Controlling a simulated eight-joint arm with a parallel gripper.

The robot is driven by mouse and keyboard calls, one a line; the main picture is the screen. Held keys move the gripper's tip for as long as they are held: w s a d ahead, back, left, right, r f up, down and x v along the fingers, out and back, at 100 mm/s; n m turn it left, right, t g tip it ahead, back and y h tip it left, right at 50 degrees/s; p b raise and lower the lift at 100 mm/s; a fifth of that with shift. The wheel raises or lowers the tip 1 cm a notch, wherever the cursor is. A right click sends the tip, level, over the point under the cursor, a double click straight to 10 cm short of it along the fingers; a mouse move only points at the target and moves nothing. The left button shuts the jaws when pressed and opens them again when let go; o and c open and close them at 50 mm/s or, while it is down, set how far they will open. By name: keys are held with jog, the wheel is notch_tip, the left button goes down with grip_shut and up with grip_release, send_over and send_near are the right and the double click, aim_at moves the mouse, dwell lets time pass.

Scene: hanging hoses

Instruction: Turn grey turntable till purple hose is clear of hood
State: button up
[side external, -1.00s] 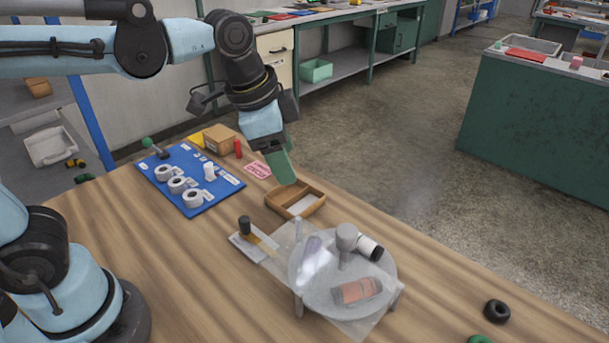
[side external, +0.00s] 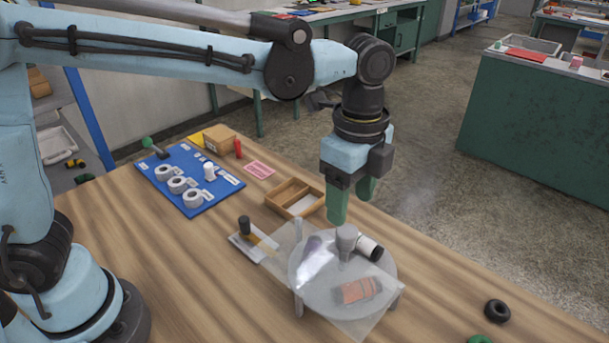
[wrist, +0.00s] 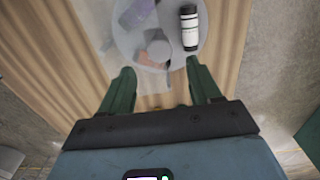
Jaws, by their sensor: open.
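The grey turntable (side external: 325,298) stands on the wooden table and also shows in the wrist view (wrist: 127,40). A clear hood (side external: 288,238) covers part of it. The purple hose (side external: 312,246) lies at the turntable's left, seen hazily through the hood; it also shows in the wrist view (wrist: 138,13). A grey post (side external: 346,240) rises from the turntable. A white and black cylinder (side external: 369,247) and an orange-brown block (side external: 357,291) lie on it. My gripper (side external: 352,205) is open and empty, pointing down above the turntable's far side. Its green fingers (wrist: 158,88) are spread in the wrist view.
A wooden tray (side external: 295,198) stands behind the turntable. A black-handled tool (side external: 246,228) lies to its left. A blue board (side external: 192,180) with white rolls is farther left. A black ring (side external: 497,311) lies at right. The table's near left is clear.

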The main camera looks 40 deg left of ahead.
aim_at(347, 230)
notch_tip(347, 230, down, 8)
jog(key=shift+r, duration=0.2)
dwell(0.3)
grip_shut()
